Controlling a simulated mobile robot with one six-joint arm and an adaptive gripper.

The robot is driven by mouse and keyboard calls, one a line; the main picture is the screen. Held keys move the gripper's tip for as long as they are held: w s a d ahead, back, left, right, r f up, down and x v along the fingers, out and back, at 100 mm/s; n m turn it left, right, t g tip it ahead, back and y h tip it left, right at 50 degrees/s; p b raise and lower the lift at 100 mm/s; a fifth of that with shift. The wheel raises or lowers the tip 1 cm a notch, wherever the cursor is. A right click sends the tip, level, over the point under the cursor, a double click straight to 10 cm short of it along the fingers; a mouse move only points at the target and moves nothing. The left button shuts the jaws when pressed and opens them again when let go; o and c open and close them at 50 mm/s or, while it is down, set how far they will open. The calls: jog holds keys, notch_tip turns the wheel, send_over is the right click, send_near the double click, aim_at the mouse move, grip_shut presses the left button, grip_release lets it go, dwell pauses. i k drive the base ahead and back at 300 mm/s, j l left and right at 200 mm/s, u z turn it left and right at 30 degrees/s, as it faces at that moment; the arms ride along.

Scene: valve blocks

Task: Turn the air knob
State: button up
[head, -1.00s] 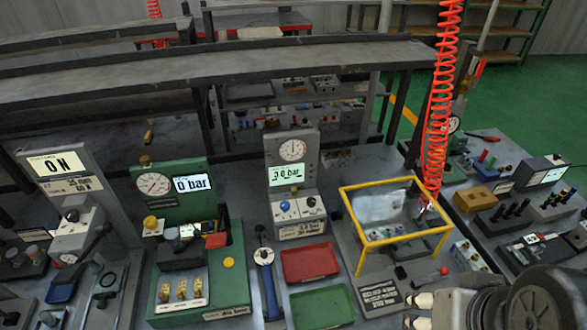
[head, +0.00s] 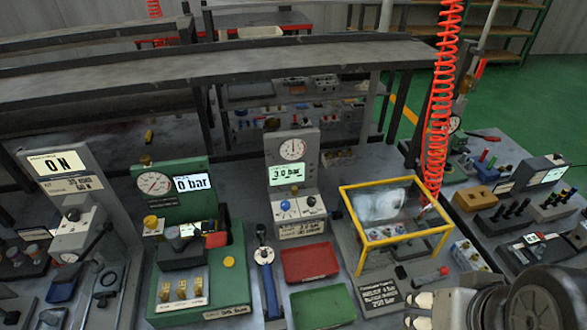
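A grey gauge unit (head: 292,170) stands at the middle of the bench, with a round dial on top and a lit display reading 3.0 bar. My gripper (head: 416,311) is at the lower right edge. Its two pale fingers are apart with nothing seen between them. It is well to the right of and in front of the knobs, touching neither.
A yellow-framed clear box (head: 399,238) stands between my gripper and the gauge unit. Red (head: 310,264) and green (head: 323,308) trays lie in front of the unit. A green station (head: 190,265) reading 0 bar is to the left. A red coiled hose (head: 438,120) hangs behind the box.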

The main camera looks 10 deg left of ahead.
aim_at(311, 201)
jog(key=i+j+u, duration=0.2)
jog(key=u, duration=0.25)
jog(key=i+j+u, duration=0.2)
jog(key=u, duration=0.2)
